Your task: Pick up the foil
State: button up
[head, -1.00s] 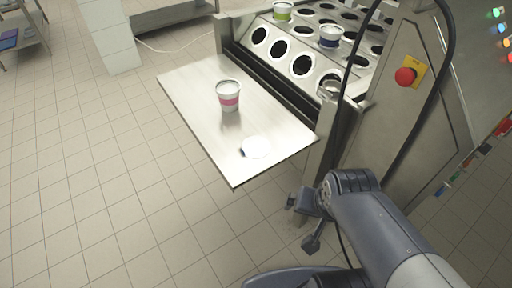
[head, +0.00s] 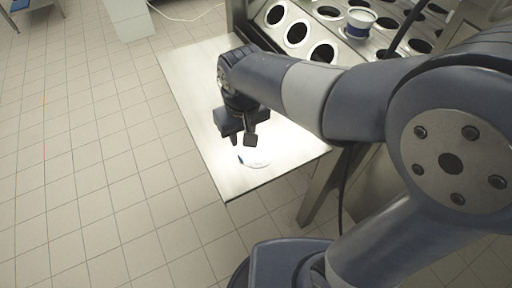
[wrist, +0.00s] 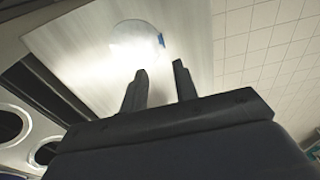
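The foil is a thin, pale round disc (head: 258,158) with a small blue tab, lying flat near the front end of the metal side table (head: 190,75). In the wrist view the foil (wrist: 135,42) lies beyond my fingertips, its blue tab on the right. My gripper (head: 243,140) is above the table, just behind the foil in the head view. In the wrist view my gripper (wrist: 160,72) has its fingers apart with nothing between them. The foil's far edge is partly hidden by my gripper in the head view.
The filler machine's plate with round holes (head: 297,33) stands beside the table. A white and blue cup (head: 359,22) sits in one hole. My arm hides part of the table, where the pink-banded cup stood earlier. Tiled floor (head: 100,160) lies free at the left.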

send_over(240, 157)
jog(key=f, duration=0.4)
jog(key=shift+d+f, duration=0.2)
jog(key=shift+d, duration=0.15)
jog(key=f, duration=0.3)
jog(key=f+b, duration=0.1)
jog(key=f, duration=0.1)
jog(key=shift+a, duration=0.35)
grip_shut()
